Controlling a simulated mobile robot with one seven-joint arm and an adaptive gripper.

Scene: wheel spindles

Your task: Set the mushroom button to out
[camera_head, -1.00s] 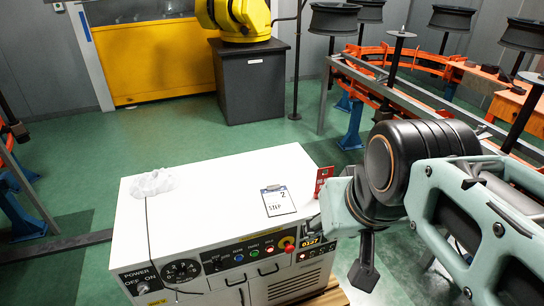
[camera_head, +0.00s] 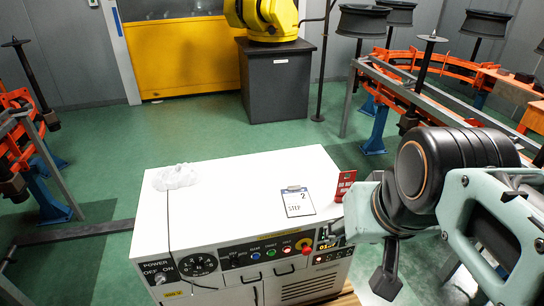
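The red mushroom button (camera_head: 306,251) sits on a yellow surround (camera_head: 304,240) on the front control panel of the white cabinet (camera_head: 240,200). It is too small to tell whether it is pressed in or out. My gripper end (camera_head: 386,278) hangs below the black wrist joint at lower right, to the right of the button and apart from it in the picture. A dark paddle-like part shows there, but its fingers cannot be made out, so open or shut is unclear. Nothing held is visible.
A rotary dial (camera_head: 198,264), coloured buttons (camera_head: 271,252) and a power switch (camera_head: 159,277) share the panel. A clipboard (camera_head: 298,201), a red sign (camera_head: 345,186) and a clear crumpled item (camera_head: 176,177) are on top.

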